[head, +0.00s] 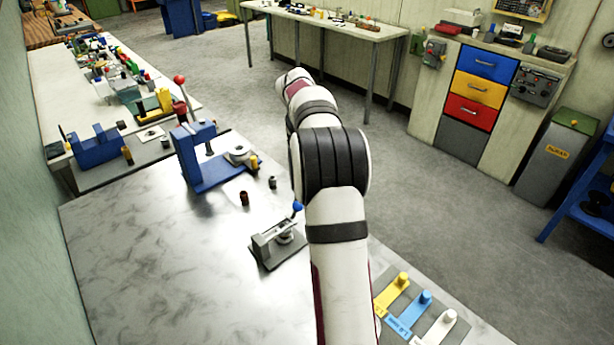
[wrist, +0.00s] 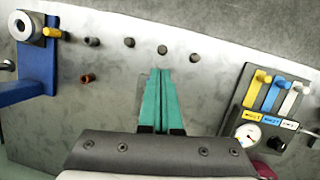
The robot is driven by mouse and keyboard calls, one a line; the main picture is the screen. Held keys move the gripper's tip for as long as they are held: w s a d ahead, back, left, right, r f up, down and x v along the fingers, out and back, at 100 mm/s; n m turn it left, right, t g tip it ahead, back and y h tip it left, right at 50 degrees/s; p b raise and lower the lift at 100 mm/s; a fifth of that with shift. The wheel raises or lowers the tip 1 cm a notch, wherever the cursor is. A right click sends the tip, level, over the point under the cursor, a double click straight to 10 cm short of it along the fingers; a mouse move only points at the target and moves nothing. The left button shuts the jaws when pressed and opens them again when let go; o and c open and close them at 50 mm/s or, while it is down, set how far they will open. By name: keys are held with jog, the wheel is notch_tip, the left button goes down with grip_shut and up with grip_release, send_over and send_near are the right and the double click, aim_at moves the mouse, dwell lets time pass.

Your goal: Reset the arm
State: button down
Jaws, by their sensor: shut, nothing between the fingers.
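My gripper (wrist: 160,72) shows in the wrist view as two teal fingers, pressed together and empty. They point toward the row of small dark pieces along the far edge of the marble-look table (wrist: 110,105). In the head view my arm reaches up and away over the table's right side, and the gripper itself is hidden behind the arm's links. The table also shows in the head view (head: 130,260).
A blue press (head: 205,165) stands at the table's far edge, near a brown spool (head: 244,198) and a dark spool (head: 272,182). A grey clamp device (head: 270,250) sits left of my arm. Yellow, blue and white handles (head: 423,300) lie right. The table's left is clear.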

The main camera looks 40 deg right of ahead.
jog(key=shift+r, duration=0.1)
dwell(0.3)
jog(key=s+a+r+m+y, duration=0.15)
jog(key=s+a+m, duration=0.25)
jog(key=a, duration=0.4)
jog(key=s+a+r+m+y, duration=0.15)
jog(key=s+a+m, duration=0.3)
jog(key=a, duration=0.45)
jog(key=s+a+r+m, duration=0.25)
jog(key=a+m, duration=0.25)
jog(key=a, duration=0.3)
jog(key=s+a+f+m+y, duration=0.1)
jog(key=s+a+f+m, duration=0.1)
jog(key=s+a+m, duration=0.3)
jog(key=s+a+f+m+g+y, duration=0.1)
jog(key=s+a+f+m, duration=0.2)
jog(key=s, duration=1.1)
jog(key=a+m, duration=0.3)
jog(key=a, duration=0.1)
jog(key=shift+s+f+g, duration=0.15)
jog(key=shift+s+g, duration=0.1)
jog(key=shift+g, duration=0.05)
jog(key=shift+m, duration=0.25)
